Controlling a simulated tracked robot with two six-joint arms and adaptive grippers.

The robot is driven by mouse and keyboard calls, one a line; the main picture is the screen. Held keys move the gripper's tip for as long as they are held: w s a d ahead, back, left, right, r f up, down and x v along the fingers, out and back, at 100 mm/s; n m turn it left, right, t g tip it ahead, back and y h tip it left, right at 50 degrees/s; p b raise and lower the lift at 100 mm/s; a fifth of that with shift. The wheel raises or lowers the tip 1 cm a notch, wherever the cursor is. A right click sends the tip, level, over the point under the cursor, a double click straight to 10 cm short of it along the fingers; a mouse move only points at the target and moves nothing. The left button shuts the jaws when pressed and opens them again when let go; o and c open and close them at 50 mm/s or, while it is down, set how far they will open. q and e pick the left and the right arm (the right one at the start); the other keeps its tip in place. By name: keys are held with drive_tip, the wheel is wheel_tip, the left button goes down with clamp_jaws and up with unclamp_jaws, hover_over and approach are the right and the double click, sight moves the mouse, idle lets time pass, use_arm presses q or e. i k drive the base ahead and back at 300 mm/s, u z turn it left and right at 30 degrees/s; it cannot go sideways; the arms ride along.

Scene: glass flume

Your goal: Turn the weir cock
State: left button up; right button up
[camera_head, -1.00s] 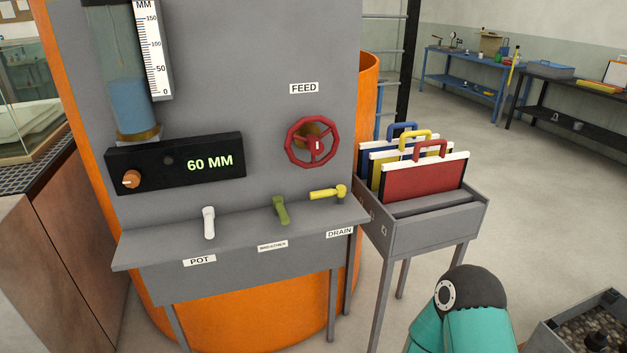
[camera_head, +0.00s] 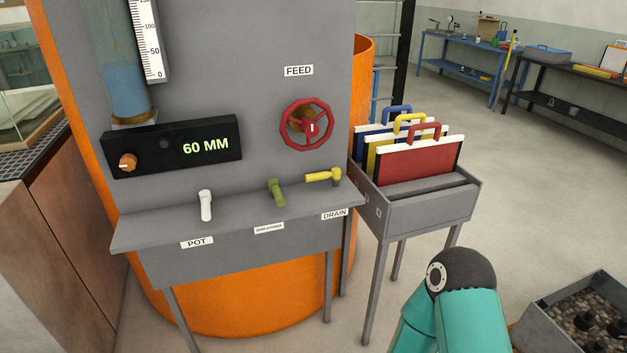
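A grey panel with a shelf (camera_head: 150,234) carries three small cocks. The white cock (camera_head: 205,204) stands above the label POT, its handle pointing down. The green cock (camera_head: 277,192) is in the middle, its handle also pointing down; the small label (camera_head: 269,228) below it is too blurred to read surely. The yellow cock (camera_head: 323,176) is above the label DRAIN (camera_head: 334,214), its handle lying level to the left. No label reading WEIR is legible. Neither gripper is in view; only a teal part of my arm shows at bottom right.
A red handwheel (camera_head: 306,125) marked FEED is above the yellow cock. A black display (camera_head: 170,146) reads 60 MM beside a gauge tube (camera_head: 125,85). A grey rack (camera_head: 420,209) with blue, yellow and red handled boards stands right of the panel. A gravel box (camera_head: 541,325) is at bottom right.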

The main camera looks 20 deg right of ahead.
sight(335, 174)
drive_tip(key=u, duration=0.05)
drive_tip(key=k, duration=0.55)
drive_tip(key=z, duration=0.4)
drive_tip(key=i, duration=1.4)
drive_tip(key=u, duration=0.35)
